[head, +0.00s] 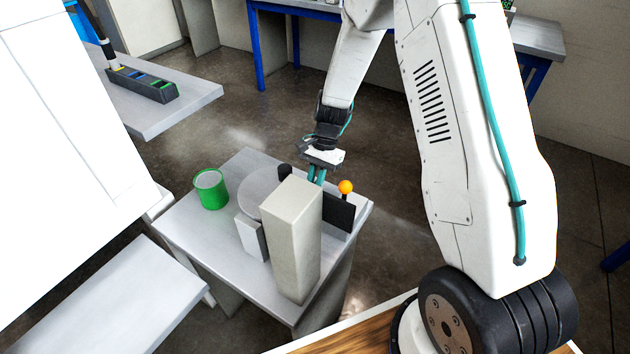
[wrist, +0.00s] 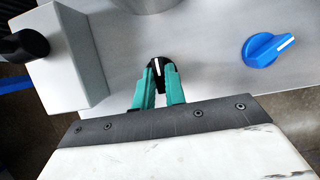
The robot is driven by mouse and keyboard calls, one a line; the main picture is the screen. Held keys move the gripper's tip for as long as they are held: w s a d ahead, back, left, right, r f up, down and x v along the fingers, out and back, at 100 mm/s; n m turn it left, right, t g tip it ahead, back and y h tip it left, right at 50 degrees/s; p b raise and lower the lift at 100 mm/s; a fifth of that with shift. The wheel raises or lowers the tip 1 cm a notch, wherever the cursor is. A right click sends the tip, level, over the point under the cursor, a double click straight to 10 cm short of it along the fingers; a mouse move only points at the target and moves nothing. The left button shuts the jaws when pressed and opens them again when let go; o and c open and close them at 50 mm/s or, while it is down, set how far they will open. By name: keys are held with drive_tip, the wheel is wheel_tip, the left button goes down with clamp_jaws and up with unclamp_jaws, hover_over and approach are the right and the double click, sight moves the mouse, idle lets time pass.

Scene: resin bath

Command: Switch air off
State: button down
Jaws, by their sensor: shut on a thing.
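My gripper (head: 317,178) reaches down over the grey bench in the head view, behind a tall pale box. In the wrist view its teal fingers (wrist: 159,72) are shut on a small black knob (wrist: 157,65) with a white line. The white line points roughly along the fingers, away from the palm. A blue knob (wrist: 268,48) with a white line sits to the right, turned at a slant, apart from the fingers. I cannot read any label telling which knob is for air.
The tall pale box (head: 291,240) stands on the grey bench (head: 190,228). A green can (head: 210,189) stands at its left. An orange ball (head: 345,187) tops a black part right of my gripper. Another bench (head: 160,118) with a dark rack is at the upper left.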

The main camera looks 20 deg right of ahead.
idle(0.4)
drive_tip(key=c, duration=1.5)
unclamp_jaws()
drive_tip(key=shift+o, duration=0.2)
drive_tip(key=v, duration=0.7)
drive_tip(key=shift+r, duration=0.35)
drive_tip(key=shift+d, duration=0.15)
